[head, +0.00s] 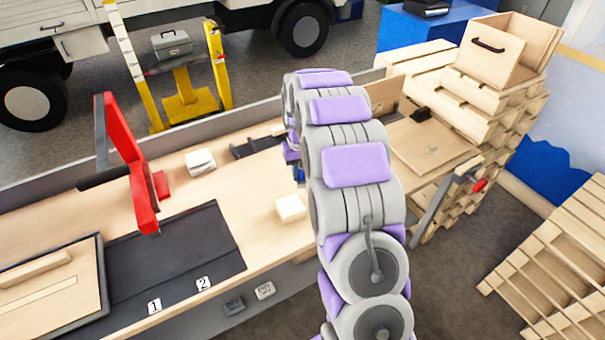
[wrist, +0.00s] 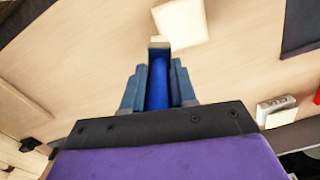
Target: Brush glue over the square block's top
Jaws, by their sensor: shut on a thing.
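The pale cream square block (head: 291,208) lies on the wooden bench near its front edge, just left of my arm. In the wrist view the block (wrist: 180,22) is beyond the fingertips, a little to the right. My gripper (wrist: 158,82) is shut on a blue cylindrical handle, which looks like the brush (wrist: 159,88). Its pale tip points toward the block and appears close to it, but I cannot tell whether they touch. In the head view my arm hides most of the gripper; a bit of blue shows beside it.
A dark mat (head: 170,255) with labels 1 and 2 lies left of the block. A red tool with a black handle (head: 133,160), a small white box (head: 200,162) and a dark tool (head: 257,146) are on the bench. A wooden board (head: 432,147) lies right. Bench around the block is clear.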

